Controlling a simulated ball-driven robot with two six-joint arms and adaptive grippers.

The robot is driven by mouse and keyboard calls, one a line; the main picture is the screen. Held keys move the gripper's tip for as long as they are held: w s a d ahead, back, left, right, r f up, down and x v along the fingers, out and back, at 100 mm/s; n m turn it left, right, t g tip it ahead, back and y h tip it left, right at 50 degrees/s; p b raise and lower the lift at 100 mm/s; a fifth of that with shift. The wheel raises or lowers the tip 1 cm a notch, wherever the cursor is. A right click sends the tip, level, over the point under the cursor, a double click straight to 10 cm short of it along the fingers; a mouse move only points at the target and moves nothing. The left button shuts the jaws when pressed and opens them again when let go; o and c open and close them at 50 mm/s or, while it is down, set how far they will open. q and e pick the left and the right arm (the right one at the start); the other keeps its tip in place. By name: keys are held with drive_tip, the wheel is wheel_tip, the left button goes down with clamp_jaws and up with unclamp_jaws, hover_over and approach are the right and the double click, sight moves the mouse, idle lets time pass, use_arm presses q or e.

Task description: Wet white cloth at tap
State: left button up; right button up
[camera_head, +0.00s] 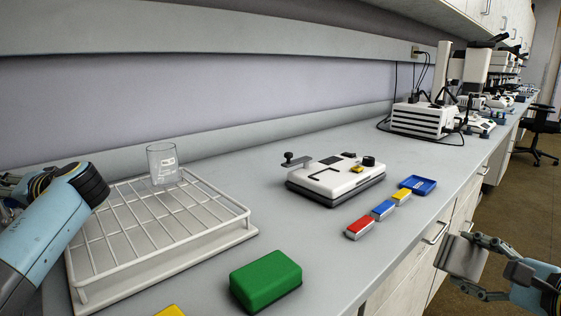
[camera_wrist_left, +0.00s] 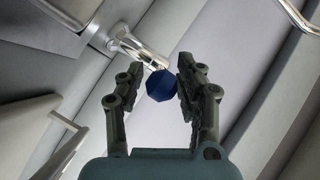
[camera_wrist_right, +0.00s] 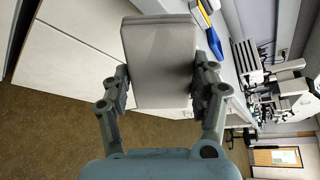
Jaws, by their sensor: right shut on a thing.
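The white cloth (camera_head: 465,257), a pale block-shaped pad, is held by my right gripper (camera_head: 482,262) beyond the bench's front edge, over the floor. The right wrist view shows the cloth (camera_wrist_right: 160,65) between both fingers of the gripper (camera_wrist_right: 163,90). My left gripper (camera_wrist_left: 160,88) shows only in the left wrist view, its fingers apart. A blue faceted knob (camera_wrist_left: 160,85) lies between or beyond its fingertips, close to the right finger; contact cannot be told. A chrome fitting (camera_wrist_left: 138,46), apparently the tap, is just past the knob. The head view does not show the tap.
A white wire rack (camera_head: 245,212) with a glass beaker (camera_head: 162,163) stands on the bench's left. A green sponge (camera_head: 266,281) and a yellow one (camera_head: 170,311) lie in front. A white control box (camera_head: 337,178) and small coloured blocks (camera_head: 383,210) stand farther right.

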use_arm(q)
drive_tip(key=shift+w+a+f, duration=0.15)
drive_tip(key=shift+a, duration=0.35)
drive_tip(key=shift+c, duration=0.2)
clamp_jaws()
